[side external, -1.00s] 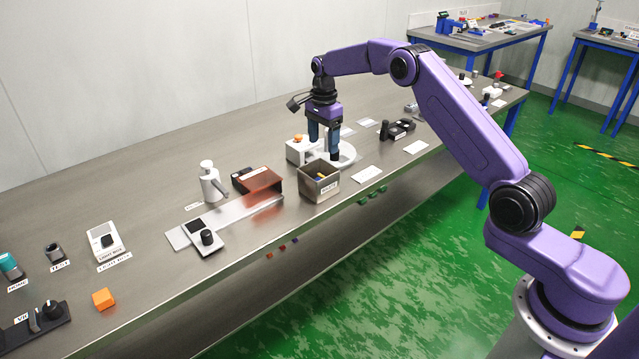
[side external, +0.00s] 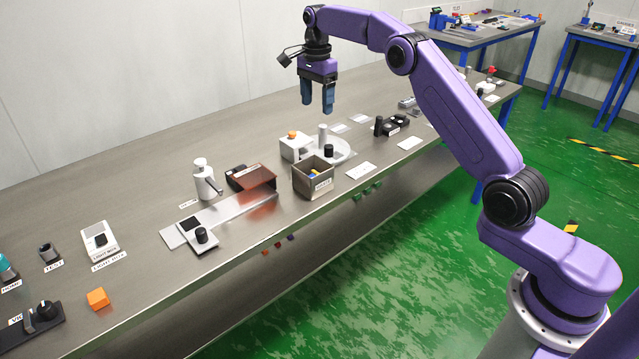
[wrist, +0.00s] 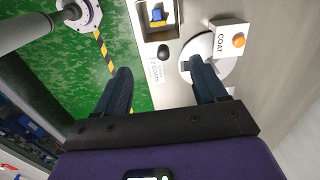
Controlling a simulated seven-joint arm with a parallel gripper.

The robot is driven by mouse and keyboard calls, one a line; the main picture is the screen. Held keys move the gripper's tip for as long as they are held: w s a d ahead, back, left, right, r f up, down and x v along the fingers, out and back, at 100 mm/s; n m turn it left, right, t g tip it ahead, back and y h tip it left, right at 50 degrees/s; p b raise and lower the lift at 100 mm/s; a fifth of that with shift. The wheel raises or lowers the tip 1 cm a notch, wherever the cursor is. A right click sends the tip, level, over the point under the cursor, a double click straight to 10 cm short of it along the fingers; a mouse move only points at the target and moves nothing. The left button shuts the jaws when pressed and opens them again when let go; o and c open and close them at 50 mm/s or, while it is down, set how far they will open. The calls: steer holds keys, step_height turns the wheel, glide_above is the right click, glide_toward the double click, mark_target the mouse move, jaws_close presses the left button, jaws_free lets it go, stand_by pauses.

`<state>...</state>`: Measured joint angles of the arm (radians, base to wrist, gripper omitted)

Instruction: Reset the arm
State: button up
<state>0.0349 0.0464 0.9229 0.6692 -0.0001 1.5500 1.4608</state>
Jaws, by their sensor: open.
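My gripper (side external: 318,108) is open and empty, with its fingers pointing down. It hangs well above the steel bench, over the round white plate (side external: 337,152) and the white box with an orange button (side external: 296,147). In the wrist view the two dark fingers (wrist: 160,88) are spread apart with nothing between them. There the box reads "COAT" (wrist: 229,40) and lies beyond the right finger. A grey cylinder (side external: 323,134) and a black knob (side external: 328,151) stand at the plate.
An open brown bin (side external: 313,179) with small coloured pieces stands in front of the plate. A white pump bottle (side external: 204,180), a brown cover (side external: 253,178) and an orange cube (side external: 98,298) are further left. The air around my gripper is clear.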

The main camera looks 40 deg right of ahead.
steer(key=s+a+r+n, duration=0.2)
steer(key=s+a+n, duration=0.65)
steer(key=s, duration=0.25)
steer(key=s+a+r+n, duration=0.2)
steer(key=s+a+n, duration=0.5)
steer(key=s+a, duration=0.25)
steer(key=s+d+f+n, duration=0.2)
steer(key=s+n, duration=0.3)
steer(key=s, duration=0.4)
steer(key=s+d+f+n, duration=0.2)
steer(key=s+d+n, duration=0.1)
steer(key=s, duration=0.6)
steer(key=s+d+f+n, duration=0.2)
steer(key=s+n, duration=0.4)
steer(key=s, duration=0.4)
steer(key=shift+d+f+n, duration=0.3)
steer(key=shift+d+n, duration=0.05)
steer(key=shift+d, duration=0.15)
